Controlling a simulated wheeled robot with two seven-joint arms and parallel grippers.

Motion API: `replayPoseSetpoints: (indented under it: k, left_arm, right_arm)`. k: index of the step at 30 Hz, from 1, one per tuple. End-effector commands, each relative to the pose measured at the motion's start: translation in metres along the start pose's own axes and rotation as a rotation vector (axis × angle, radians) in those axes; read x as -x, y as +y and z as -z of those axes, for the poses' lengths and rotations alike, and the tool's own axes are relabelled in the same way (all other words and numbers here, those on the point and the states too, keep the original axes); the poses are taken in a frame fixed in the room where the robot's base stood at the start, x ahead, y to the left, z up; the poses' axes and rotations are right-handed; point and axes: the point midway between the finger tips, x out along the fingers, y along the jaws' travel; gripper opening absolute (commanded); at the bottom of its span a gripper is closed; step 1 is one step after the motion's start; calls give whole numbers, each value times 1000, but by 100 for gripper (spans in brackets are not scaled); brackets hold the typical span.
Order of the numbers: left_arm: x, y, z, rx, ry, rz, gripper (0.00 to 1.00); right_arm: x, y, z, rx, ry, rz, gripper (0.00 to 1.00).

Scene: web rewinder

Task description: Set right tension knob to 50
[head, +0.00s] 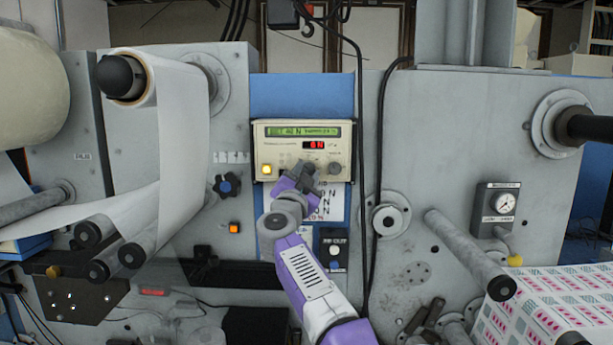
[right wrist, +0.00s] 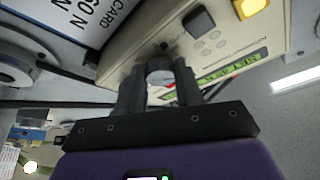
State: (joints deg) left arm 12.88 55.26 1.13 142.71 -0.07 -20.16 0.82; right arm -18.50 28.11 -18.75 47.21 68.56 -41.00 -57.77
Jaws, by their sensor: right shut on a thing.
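The tension controller (head: 257,145) is a cream box on the blue panel, with a green text display (head: 303,131) and a small red readout (head: 315,145). The digits are too small to read surely. The right tension knob (head: 335,168) is a dark round knob at its lower right. My right gripper (head: 322,169) reaches it from the lower left. In the right wrist view its fingers (right wrist: 160,78) are shut around the grey knob (right wrist: 160,70). Another dark knob (right wrist: 198,20) stands beside it; my gripper hides it in the head view. My left gripper is out of view.
A lit yellow button (head: 266,170) is at the controller's lower left. A printed card (head: 338,205) and a dark switch box (head: 333,248) are below. Black cables (head: 379,150) hang at the right. A star-shaped knob (head: 226,185) and web rollers (head: 88,232) are at the left.

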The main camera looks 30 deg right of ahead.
Motion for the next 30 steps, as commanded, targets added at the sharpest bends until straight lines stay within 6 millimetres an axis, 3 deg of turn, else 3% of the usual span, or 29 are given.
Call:
replayPoseSetpoints:
  k: [13,30]
  left_arm:
    - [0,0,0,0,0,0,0]
    - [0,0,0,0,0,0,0]
  right_arm:
    - [-1,-3,2,-265,3,-109,5]
    - [-1,-3,2,-324,4,-136,5]
